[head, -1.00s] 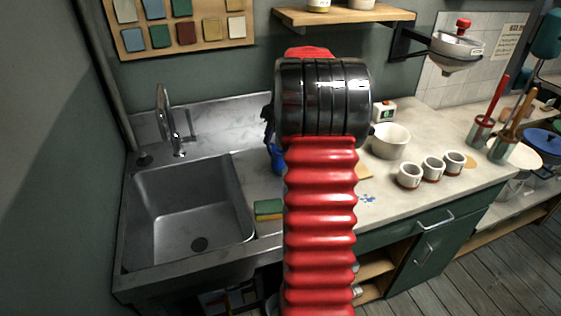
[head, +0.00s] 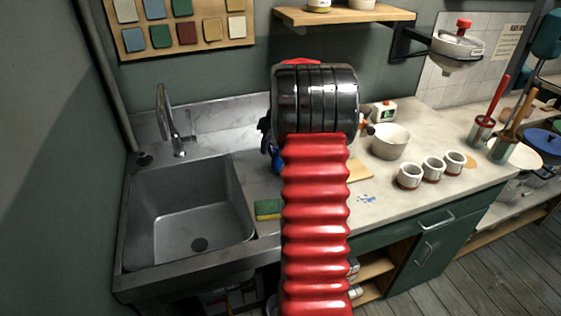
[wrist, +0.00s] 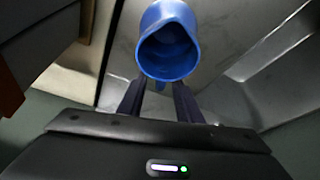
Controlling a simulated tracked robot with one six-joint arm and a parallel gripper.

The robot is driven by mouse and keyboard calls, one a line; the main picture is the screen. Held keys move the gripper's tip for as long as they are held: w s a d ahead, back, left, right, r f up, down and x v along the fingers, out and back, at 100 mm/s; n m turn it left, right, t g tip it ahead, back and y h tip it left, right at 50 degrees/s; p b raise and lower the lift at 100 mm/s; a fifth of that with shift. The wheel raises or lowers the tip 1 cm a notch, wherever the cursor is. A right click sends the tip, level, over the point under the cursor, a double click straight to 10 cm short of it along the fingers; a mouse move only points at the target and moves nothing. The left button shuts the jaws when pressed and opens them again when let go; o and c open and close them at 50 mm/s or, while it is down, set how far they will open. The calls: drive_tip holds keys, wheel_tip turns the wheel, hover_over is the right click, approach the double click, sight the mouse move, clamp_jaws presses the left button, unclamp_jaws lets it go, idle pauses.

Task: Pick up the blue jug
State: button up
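The blue jug (wrist: 168,45) is in the wrist view at top centre, its open mouth facing the camera. In the head view only a small blue piece of the jug (head: 277,160) shows at the left edge of my arm, on the counter right of the sink. My arm hides the rest of the jug and most of the gripper.
The steel sink (head: 190,205) and its tap (head: 168,115) are to the left. A green and yellow sponge (head: 268,209) lies at the counter's front. A white bowl (head: 390,142) and several small cups (head: 409,176) stand to the right. A shelf (head: 340,15) hangs above.

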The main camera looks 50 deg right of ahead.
drive_tip(key=shift+c, duration=0.5)
clamp_jaws()
idle(1.0)
